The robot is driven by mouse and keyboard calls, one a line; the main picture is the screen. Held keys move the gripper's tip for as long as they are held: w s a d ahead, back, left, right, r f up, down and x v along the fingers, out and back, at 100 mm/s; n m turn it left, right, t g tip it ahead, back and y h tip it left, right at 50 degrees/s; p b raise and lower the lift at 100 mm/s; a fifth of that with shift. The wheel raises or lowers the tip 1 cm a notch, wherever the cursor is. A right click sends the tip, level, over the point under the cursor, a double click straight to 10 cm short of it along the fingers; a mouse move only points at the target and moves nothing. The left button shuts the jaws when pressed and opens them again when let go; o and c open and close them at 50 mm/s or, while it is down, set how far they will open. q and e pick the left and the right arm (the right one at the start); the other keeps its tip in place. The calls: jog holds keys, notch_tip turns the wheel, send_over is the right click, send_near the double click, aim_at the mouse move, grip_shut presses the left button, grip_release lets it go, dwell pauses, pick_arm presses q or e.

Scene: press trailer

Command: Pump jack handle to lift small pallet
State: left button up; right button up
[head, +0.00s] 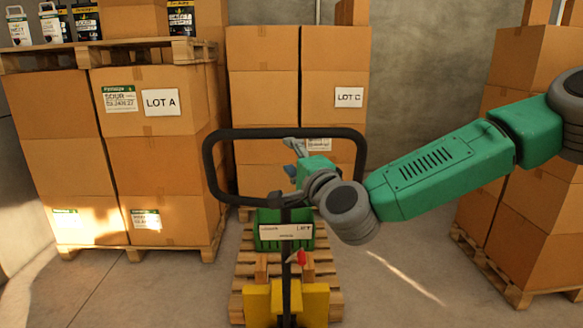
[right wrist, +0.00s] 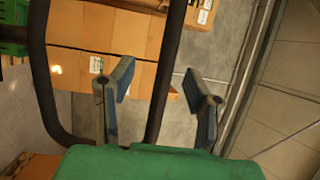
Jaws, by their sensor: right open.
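The pallet jack's black loop handle (head: 211,180) stands upright in the middle of the head view, above its yellow base (head: 315,302). The small wooden pallet (head: 246,272) lies on the floor at the base, bearing a green crate (head: 306,240). My right gripper (head: 292,156) is at the handle's loop, reaching in from the right. In the right wrist view its open fingers (right wrist: 158,86) lie on either side of one black handle bar (right wrist: 168,62). I cannot tell whether either finger touches the bar. My left gripper is not in view.
Stacked cartons marked LOT A (head: 150,150) stand on a pallet at the left. LOT C cartons (head: 265,90) stand behind the jack, close to the concrete wall (head: 425,60). More cartons (head: 535,215) stand at the right. Bare floor (head: 400,290) lies right of the jack.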

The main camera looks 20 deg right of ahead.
jog(key=shift+s+f, duration=0.65)
jog(key=shift+s, duration=4.7)
jog(key=s+a+f+n+g+y, duration=0.1)
jog(key=s+a+f+n+g, duration=0.15)
jog(key=f, duration=0.65)
jog(key=s+a+f+n+g+b, duration=0.1)
jog(key=s+f+n+g, duration=0.25)
jog(key=f, duration=0.55)
jog(key=s+a+f+n+g+y, duration=0.1)
jog(key=s+f+n+g, duration=0.25)
jog(key=f, duration=0.55)
pick_arm(q)
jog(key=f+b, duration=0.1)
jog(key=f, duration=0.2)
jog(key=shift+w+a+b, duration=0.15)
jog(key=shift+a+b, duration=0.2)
jog(key=shift+b, duration=0.05)
pick_arm(e)
jog(key=s+d+f+n+g+h, duration=0.2)
jog(key=s+d+f, duration=0.4)
jog(key=s+f, duration=0.3)
jog(key=s+d+f+n+g+h, duration=0.2)
jog(key=s+d+f+n+g, duration=0.3)
jog(key=s+f, duration=0.4)
jog(key=s+d+g, duration=0.1)
jog(key=s, duration=0.3)
jog(key=shift+s+d+f+g, duration=0.15)
jog(key=shift+d+f+g, duration=0.1)
jog(key=shift+d+g, duration=0.1)
